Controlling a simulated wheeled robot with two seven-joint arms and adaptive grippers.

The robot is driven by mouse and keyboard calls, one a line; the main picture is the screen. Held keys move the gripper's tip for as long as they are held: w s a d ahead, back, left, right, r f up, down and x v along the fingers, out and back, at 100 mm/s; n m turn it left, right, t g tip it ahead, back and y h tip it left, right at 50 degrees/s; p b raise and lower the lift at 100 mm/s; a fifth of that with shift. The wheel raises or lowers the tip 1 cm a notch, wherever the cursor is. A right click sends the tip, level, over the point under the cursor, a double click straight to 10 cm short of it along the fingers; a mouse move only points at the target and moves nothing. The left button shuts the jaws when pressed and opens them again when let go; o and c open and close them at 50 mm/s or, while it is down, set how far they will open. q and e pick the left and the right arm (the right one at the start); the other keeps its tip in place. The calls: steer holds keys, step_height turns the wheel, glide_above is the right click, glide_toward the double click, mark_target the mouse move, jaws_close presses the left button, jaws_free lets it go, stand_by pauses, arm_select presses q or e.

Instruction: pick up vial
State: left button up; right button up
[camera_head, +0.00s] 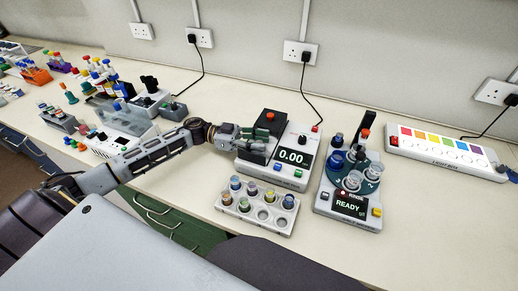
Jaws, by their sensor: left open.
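My left gripper (247,134) is open and reaches in from the left, over the dark platform of a white device (284,178) whose display reads 0.00. A small orange-red top (270,116), which may be a vial cap, shows just beyond the fingers; what is under it is too small to tell. A pale rack (272,226) in front of the device holds several capped vials (243,204), and some of its holes at the right are empty. I cannot tell which vial is meant. My right gripper is not in view.
A device reading READY (350,206), with clear-lidded cups and an orange-capped item, stands to the right. Racks, bottles and devices crowd the left of the bench. The right front bench is clear.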

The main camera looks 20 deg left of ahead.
arm_select(q)
steer(key=c, duration=1)
steer(key=shift+r, duration=0.15)
steer(key=shift+r, duration=4.9)
